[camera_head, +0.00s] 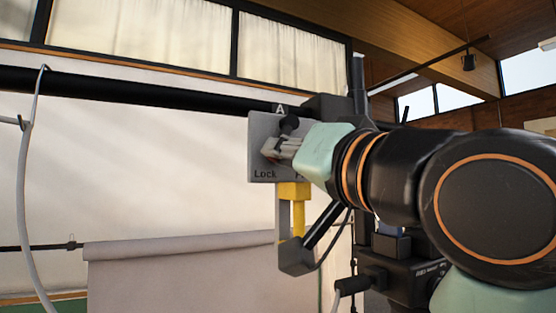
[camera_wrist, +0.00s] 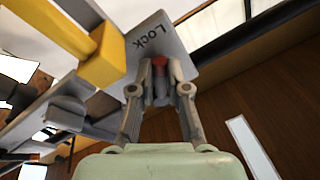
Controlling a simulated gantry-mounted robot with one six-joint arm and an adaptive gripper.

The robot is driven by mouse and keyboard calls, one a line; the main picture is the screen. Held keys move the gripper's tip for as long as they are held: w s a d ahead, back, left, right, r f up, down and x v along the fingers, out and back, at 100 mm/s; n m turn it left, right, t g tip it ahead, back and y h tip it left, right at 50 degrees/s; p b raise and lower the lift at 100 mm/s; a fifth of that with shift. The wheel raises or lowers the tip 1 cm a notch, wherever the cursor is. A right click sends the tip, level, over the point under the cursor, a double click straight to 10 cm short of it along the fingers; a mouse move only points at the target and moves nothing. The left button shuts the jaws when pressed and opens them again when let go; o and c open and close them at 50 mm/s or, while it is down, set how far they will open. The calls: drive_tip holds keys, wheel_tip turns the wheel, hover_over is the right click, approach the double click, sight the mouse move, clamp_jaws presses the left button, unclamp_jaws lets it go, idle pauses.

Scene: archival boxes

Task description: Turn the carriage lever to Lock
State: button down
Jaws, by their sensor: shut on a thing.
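The carriage plate (camera_head: 257,130) is a grey panel with the word Lock at its lower left and a partly hidden second label to the right. It also shows in the wrist view (camera_wrist: 200,38), with Lock printed near its edge. My gripper (camera_head: 274,150) is in front of the plate. In the wrist view my gripper (camera_wrist: 161,80) is shut on the lever, whose red end (camera_wrist: 159,63) shows between the fingertips, close to the word Lock. The rest of the lever is hidden by the fingers, so its exact angle is unclear.
A yellow block (camera_head: 293,191) on a grey bracket hangs just below the plate. A black rail (camera_head: 150,91) runs behind at the plate's height. A grey cable (camera_head: 25,180) hangs at the left. A pale backdrop (camera_head: 180,265) hangs low behind.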

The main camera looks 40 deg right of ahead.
drive_tip(key=shift+a+r+m+h, duration=0.15)
drive_tip(key=shift+a+m+h, duration=0.2)
drive_tip(key=shift+m, duration=0.55)
drive_tip(key=c, duration=1.2)
unclamp_jaws()
drive_tip(key=shift+w, duration=0.1)
drive_tip(key=shift+o, duration=0.2)
drive_tip(key=v, duration=1.2)
